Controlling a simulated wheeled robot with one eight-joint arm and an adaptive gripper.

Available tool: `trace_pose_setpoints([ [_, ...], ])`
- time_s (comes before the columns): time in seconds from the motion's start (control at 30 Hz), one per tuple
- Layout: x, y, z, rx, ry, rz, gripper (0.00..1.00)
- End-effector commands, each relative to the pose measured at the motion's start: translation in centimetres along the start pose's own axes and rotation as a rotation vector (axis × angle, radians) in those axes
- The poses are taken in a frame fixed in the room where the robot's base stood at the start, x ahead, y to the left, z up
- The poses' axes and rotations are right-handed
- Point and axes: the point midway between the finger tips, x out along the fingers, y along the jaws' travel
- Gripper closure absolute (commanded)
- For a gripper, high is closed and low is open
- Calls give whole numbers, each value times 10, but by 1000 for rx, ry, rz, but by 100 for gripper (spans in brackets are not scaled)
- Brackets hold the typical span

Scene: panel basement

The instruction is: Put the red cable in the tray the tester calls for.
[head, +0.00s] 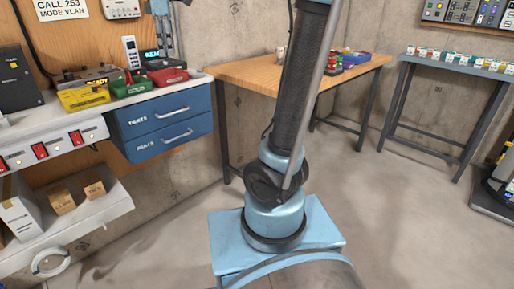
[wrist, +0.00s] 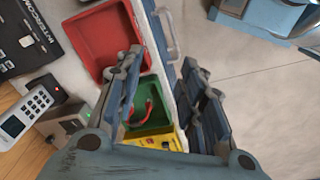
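The red cable (wrist: 149,104) shows as a small curved piece in the wrist view, over or in the green tray (wrist: 157,124); I cannot tell which, as my finger partly covers it. A red tray (wrist: 98,34) lies above it and looks empty. A yellow tray (wrist: 163,139) is below, mostly hidden. In the head view the yellow (head: 85,98), green (head: 131,88) and red (head: 168,77) trays stand in a row on the bench.
Blue drawers (head: 165,120) are under the bench's right end. A shelf with cartons (head: 62,201) is below left. A wooden table (head: 250,75) and a grey table (head: 455,67) with several small items stand behind.

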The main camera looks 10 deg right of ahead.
Motion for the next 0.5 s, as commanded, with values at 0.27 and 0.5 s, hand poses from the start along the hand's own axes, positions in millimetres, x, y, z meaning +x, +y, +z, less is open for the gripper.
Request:
trace_pose_setpoints([
  [0.27,63,-46,101,411,16,37,64],
  [0.5,129,-98,169,760,34,69,64],
])
